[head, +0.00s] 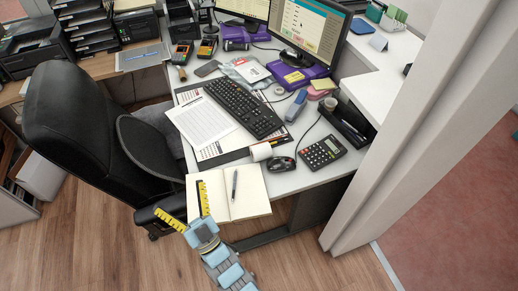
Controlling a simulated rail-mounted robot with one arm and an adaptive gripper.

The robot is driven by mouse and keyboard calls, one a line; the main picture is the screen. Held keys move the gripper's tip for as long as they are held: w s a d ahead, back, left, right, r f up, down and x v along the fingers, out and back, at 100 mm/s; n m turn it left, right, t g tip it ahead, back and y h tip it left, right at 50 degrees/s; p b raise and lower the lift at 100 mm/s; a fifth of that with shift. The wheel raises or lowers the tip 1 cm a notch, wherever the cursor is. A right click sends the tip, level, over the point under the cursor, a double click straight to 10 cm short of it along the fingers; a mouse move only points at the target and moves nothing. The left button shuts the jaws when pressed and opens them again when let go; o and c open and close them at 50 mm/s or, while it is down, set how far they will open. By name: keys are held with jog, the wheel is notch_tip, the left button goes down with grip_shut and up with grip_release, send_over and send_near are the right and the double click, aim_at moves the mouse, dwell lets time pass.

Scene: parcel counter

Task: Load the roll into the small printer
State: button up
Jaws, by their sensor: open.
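A white paper roll (261,152) lies on the desk at the front edge of the desk pad, beside the open notebook. My gripper (180,198) is at the lower middle, its two yellow fingers spread wide with nothing between them. It appears in front of the notebook and the armrest, apart from the roll, which is up and to its right. I cannot tell for sure which device is the small printer. Two small dark devices with orange parts, a left one (181,52) and a right one (207,46), stand at the back left. A blue-grey device (297,105) lies right of the keyboard.
The open notebook (252,186) with a pen overhangs the desk front. A black mouse (281,164) and calculator (322,152) are right of the roll. The keyboard (243,108) and monitors are behind. A black chair (88,125) stands left; a white partition (410,110) rises right.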

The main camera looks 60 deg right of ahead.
jog(key=s+d+f+m+g+p, duration=0.25)
jog(key=d+g, duration=0.55)
jog(key=d, duration=1)
jog(key=g+y+b, duration=0.2)
jog(key=g, duration=0.4)
send_near(261, 148)
jog(key=x, duration=0.3)
jog(key=shift+w+d+m, duration=0.2)
jog(key=shift+w+m, duration=0.05)
jog(key=shift+w, duration=0.15)
jog(key=shift+w+d+f, duration=0.2)
jog(key=shift+w+d, duration=0.3)
jog(key=shift+w+d+f+b, duration=0.4)
jog(key=shift+d+f+b, duration=0.05)
jog(key=shift+f, duration=0.25)
jog(key=shift+b+x, duration=0.45)
jog(key=shift+x, duration=1.35)
jog(key=shift+s, duration=0.1)
